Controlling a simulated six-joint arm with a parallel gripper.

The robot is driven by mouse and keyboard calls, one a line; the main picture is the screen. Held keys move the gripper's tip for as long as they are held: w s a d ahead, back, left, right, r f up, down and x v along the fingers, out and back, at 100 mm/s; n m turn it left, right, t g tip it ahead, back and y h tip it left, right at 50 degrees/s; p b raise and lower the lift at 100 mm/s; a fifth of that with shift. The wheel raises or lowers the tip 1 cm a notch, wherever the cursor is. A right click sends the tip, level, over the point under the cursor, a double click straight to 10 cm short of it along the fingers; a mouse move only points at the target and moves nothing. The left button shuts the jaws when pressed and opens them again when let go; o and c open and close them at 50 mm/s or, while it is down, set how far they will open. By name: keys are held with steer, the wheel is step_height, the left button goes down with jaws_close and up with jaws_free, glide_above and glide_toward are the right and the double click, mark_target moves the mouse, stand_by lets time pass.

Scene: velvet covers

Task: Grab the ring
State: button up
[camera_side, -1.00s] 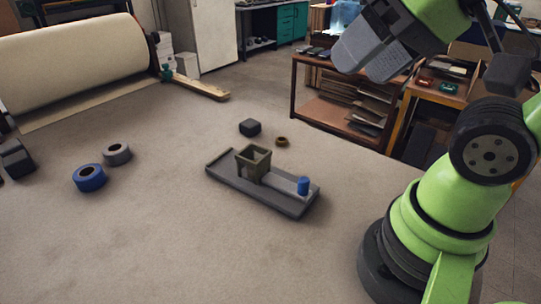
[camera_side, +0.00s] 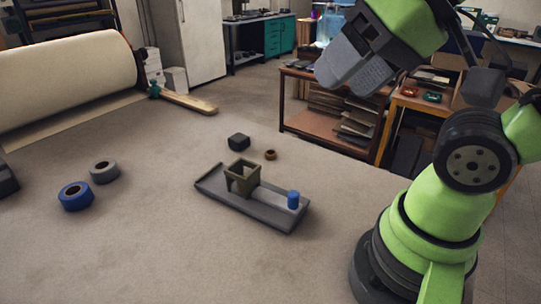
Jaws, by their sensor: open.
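A small brown ring (camera_side: 270,154) lies flat on the grey-beige surface, near the middle of the view. It is just right of a dark grey block (camera_side: 239,142) and apart from it. My gripper (camera_side: 350,70) is at the upper right, raised above the surface and well away from the ring. It is open, and I see nothing held in it. The gap between its fingers is hard to make out from this angle.
A grey tray (camera_side: 268,213) in front of the ring carries an olive open-topped stand (camera_side: 243,178) and a blue cylinder (camera_side: 293,200). A blue tape roll (camera_side: 76,196) and a grey roll (camera_side: 104,172) lie at left. The front surface is clear.

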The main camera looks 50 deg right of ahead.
steer(key=m+g+h, duration=0.3)
steer(key=g, duration=0.3)
glide_above(271, 153)
steer(key=f, duration=2.5)
steer(key=shift+s+a+f, duration=0.2)
steer(key=shift+a+f, duration=0.05)
steer(key=shift+a, duration=0.15)
steer(key=f, duration=0.5)
steer(key=shift+w+d+f, duration=0.2)
steer(key=shift+d+f, duration=0.1)
steer(key=shift+d, duration=0.1)
steer(key=shift+c, duration=0.2)
